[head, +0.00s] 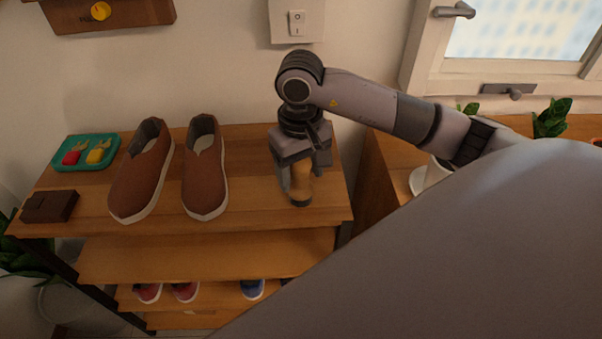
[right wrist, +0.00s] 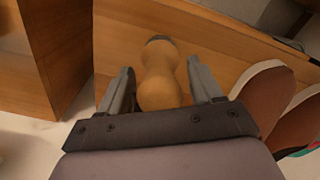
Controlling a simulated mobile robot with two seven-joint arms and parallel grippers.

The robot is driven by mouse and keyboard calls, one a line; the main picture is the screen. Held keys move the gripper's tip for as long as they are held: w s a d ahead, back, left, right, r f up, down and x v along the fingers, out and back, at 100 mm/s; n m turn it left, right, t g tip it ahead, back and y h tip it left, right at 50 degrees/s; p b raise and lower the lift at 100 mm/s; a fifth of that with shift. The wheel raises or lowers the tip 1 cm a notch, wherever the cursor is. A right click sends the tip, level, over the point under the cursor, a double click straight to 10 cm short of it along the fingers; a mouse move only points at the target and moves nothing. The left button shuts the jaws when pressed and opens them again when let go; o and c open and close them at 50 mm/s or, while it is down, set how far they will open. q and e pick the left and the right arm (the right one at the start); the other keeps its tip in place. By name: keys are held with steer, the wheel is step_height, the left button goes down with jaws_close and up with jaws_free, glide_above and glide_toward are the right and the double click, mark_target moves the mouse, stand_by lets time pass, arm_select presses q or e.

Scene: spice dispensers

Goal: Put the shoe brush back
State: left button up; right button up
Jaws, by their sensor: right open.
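The shoe brush (head: 301,188), with a rounded tan wooden body and a dark end, is near the right end of the shoe rack's top. My right gripper (head: 303,178) is directly over it, pointing down, and hides part of it. In the right wrist view the brush (right wrist: 161,77) lies between the two spread fingers of the gripper (right wrist: 163,82), with gaps visible on both sides. The gripper is open and is not closed on it. My left gripper is not in view.
Two brown shoes (head: 144,172) (head: 205,168) stand left of the brush on the rack top (head: 255,215). A teal tray (head: 86,152) and a dark brown box (head: 49,206) are farther left. Lower shelves hold more shoes (head: 185,291). A wooden cabinet with a white pot (head: 428,176) stands at right.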

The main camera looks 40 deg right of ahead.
step_height(320, 180, up, 11)
steer(key=shift+f+p, duration=0.15)
steer(key=shift+p, duration=0.15)
steer(key=shift+s+f, duration=0.1)
stand_by(0.5)
